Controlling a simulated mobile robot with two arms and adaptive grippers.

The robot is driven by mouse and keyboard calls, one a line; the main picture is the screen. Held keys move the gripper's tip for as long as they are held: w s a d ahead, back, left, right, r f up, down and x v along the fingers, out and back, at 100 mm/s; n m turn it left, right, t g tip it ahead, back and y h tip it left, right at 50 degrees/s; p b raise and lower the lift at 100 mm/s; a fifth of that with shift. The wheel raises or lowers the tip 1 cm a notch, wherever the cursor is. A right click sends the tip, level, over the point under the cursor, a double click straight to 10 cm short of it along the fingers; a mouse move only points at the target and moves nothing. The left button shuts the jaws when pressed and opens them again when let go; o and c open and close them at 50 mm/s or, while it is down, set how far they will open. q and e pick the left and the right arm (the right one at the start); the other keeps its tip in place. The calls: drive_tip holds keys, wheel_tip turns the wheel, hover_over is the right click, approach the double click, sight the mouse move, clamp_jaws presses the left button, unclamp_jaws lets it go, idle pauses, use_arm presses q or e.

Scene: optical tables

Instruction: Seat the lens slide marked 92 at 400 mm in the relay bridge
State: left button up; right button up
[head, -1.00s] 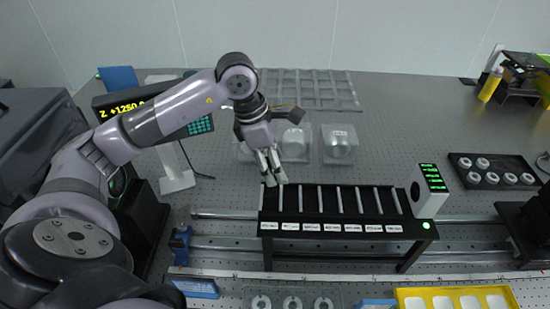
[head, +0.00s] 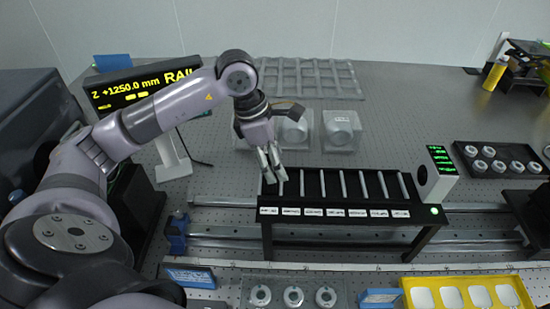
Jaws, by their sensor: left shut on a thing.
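The relay bridge (head: 345,213) is a black rack on legs over the rails, with several pale bars across its top and white labels along its front. My left gripper (head: 271,178) points down at its left end, by the leftmost bars. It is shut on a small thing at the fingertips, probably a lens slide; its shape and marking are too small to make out. I cannot tell whether it touches the bridge. The labels are too small to read. My right gripper is not in view.
Clear domed cases (head: 342,130) stand behind the bridge. A green-lit readout (head: 437,172) stands at its right end. A display (head: 140,88) reads Z +1250.0 mm. A black tray (head: 500,160) is at right, a yellow tray (head: 412,296) at front right, a tray of round parts (head: 277,293) in front.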

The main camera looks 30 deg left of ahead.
use_arm(q)
drive_tip(key=shift+f, duration=0.15)
idle(0.4)
drive_tip(key=o, duration=1.3)
drive_tip(key=shift+o, duration=0.3)
drive_tip(key=shift+o, duration=0.6)
drive_tip(key=shift+r+p, duration=2.9)
drive_tip(key=shift+r, duration=2.1)
drive_tip(key=shift+s, duration=0.1)
